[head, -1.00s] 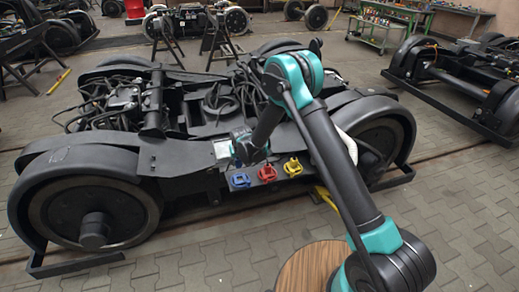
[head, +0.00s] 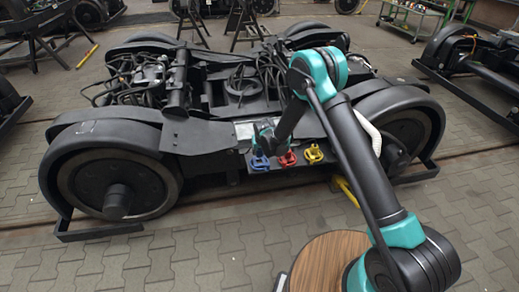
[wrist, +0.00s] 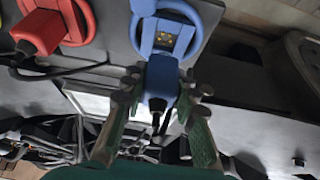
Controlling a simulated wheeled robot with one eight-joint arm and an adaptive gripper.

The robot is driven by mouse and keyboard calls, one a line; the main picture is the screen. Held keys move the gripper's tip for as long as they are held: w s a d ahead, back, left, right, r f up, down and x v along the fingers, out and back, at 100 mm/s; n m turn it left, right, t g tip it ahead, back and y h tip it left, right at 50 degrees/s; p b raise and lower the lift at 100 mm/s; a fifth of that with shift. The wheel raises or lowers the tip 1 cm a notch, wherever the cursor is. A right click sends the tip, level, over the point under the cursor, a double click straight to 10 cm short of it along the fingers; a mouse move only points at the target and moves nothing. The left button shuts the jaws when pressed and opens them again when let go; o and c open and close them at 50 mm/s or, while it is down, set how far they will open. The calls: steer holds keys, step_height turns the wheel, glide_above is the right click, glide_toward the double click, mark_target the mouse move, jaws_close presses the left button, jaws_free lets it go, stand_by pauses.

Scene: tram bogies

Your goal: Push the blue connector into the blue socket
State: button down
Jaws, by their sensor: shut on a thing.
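The blue connector (wrist: 161,80) is held between the two green fingers of my gripper (wrist: 160,92) in the wrist view, with a dark cable at its lower end. The blue socket (wrist: 191,14) is directly above it in that picture, with its lid up and yellowish contacts showing inside. The connector's upper end overlaps the socket's lower edge; I cannot tell whether they touch. In the head view the blue socket (head: 259,163) is at the left of a row on the bogie's side, with my gripper (head: 263,147) just above it. The connector is not distinct there.
A red socket (head: 287,160) with a red connector (wrist: 38,32) and a yellow socket (head: 313,154) sit to the right of the blue one in the head view. Black bogie wheels (head: 118,188) flank the panel. Paved floor in front is open.

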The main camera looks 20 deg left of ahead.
mark_target(259, 157)
steer(key=shift+f, duration=1.4)
steer(key=shift+f, duration=0.45)
stand_by(1.0)
steer(key=c, duration=1.1)
jaws_free()
steer(key=v, duration=1.2)
